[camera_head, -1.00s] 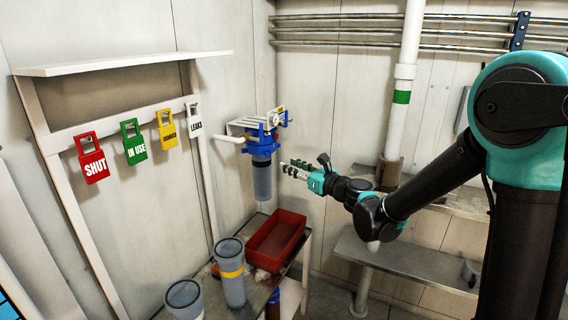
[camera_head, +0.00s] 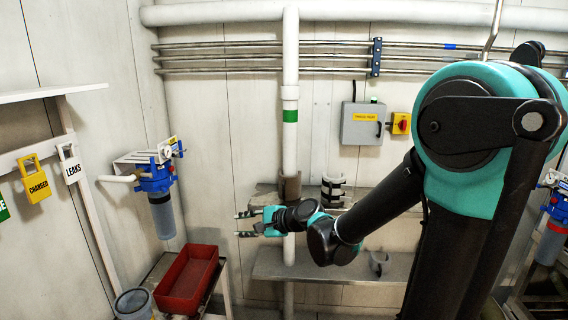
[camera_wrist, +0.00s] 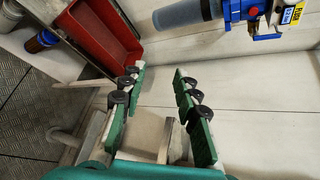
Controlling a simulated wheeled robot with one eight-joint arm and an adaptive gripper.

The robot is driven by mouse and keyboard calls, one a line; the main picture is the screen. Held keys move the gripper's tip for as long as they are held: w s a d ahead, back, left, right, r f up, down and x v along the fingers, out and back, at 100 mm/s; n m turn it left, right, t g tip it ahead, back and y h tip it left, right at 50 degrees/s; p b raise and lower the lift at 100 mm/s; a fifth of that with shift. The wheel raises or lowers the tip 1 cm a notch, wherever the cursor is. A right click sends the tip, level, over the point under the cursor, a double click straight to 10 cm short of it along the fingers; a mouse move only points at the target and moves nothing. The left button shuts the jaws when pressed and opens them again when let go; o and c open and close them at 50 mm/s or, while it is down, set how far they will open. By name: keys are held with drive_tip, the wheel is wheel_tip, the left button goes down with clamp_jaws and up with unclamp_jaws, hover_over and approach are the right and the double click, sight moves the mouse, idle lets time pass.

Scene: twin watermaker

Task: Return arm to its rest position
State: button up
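My gripper (camera_head: 246,224) is open and empty in the head view, held out to the left at mid height in front of the pale wall. My teal and black arm reaches to it from the right. In the wrist view my gripper (camera_wrist: 160,88) shows two green-padded fingers spread apart with nothing between them. A blue filter housing (camera_head: 158,185) with a grey bowl hangs on the wall left of my gripper, clear of it.
A white vertical pipe (camera_head: 290,150) stands behind my gripper. A grey control box (camera_head: 361,124) and metal shelf (camera_head: 330,266) are on the back wall. Tags hang at far left.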

drive_tip(key=s+d+f+n+h, duration=0.4)
drive_tip(key=s+d+f, duration=0.1)
drive_tip(key=d, duration=0.5)
drive_tip(key=s+d+f+n+g+h, duration=0.1)
drive_tip(key=s+d+f+n+h, duration=0.2)
drive_tip(key=d, duration=0.8)
drive_tip(key=s+d+f+n+g+h, duration=0.1)
drive_tip(key=s+d+f+n+h, duration=0.3)
drive_tip(key=d, duration=0.7)
wheel_tip(320, 180, down, 3)
drive_tip(key=s, duration=0.2)
drive_tip(key=shift+s+d+r+n+h, duration=0.15)
drive_tip(key=shift+s+d+n+h, duration=0.15)
drive_tip(key=shift+s+h, duration=0.1)
drive_tip(key=shift+a, duration=0.1)
drive_tip(key=shift+c, duration=0.2)
